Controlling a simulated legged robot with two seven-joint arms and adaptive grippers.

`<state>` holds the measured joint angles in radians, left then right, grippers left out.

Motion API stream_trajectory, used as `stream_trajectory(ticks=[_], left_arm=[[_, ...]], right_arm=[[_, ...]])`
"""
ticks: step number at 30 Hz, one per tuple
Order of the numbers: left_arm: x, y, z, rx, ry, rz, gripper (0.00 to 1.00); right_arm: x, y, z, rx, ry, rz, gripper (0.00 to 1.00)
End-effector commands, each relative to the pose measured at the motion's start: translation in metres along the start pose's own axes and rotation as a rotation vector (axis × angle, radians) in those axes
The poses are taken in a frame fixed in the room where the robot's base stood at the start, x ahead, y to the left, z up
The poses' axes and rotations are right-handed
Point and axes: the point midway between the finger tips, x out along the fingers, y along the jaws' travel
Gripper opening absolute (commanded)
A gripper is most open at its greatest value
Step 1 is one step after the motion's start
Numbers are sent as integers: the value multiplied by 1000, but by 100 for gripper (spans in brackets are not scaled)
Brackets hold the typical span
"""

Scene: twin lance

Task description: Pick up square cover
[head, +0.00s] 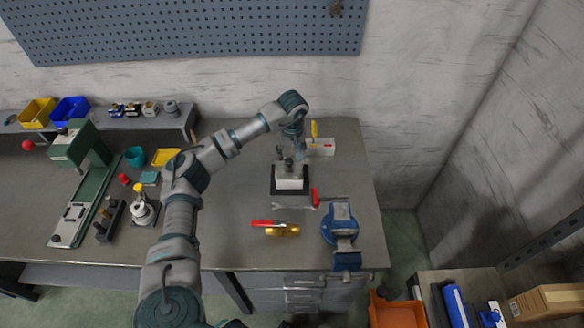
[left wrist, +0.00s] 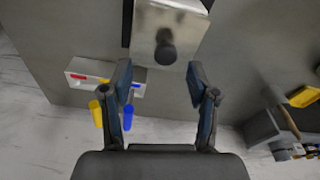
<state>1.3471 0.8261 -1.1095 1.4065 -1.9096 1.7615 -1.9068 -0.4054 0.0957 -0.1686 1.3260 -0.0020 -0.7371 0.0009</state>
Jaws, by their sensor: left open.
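The square cover is a silver metal plate with a round dark knob. In the left wrist view the cover (left wrist: 185,22) is at the top, beyond my fingertips, with its knob roughly centred between them. In the head view the cover (head: 290,184) sits on a dark block in the middle of the bench's right half. My left gripper (head: 290,156) is above and just behind it, pointing down. The left wrist view shows the fingers (left wrist: 160,88) spread apart with nothing between them. The knob is partly hidden by the gripper in the head view. My right gripper is not in view.
A white block with screwdrivers (head: 321,146) stands behind and right of the cover. A red-handled tool and brass part (head: 282,229) lie in front. A blue vise (head: 342,225) is at the front right. A green press (head: 85,150) stands far left.

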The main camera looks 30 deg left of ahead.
Motion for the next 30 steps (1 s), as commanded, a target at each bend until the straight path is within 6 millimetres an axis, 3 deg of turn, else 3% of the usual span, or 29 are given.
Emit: stream_trajectory(ticks=[10,18,20,25,26,30], left_arm=[[45,1,3,-2,-2,-4,60],[49,4,6,0,3,-5,60],[50,4,5,0,2,-5,47],[52,1,3,0,-1,-2,5],[52,1,3,-1,-1,-2,0],[52,0,1,-2,-1,0,0]], right_arm=[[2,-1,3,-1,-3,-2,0],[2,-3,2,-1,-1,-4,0],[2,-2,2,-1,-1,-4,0],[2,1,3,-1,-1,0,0],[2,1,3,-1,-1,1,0],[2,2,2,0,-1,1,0]])
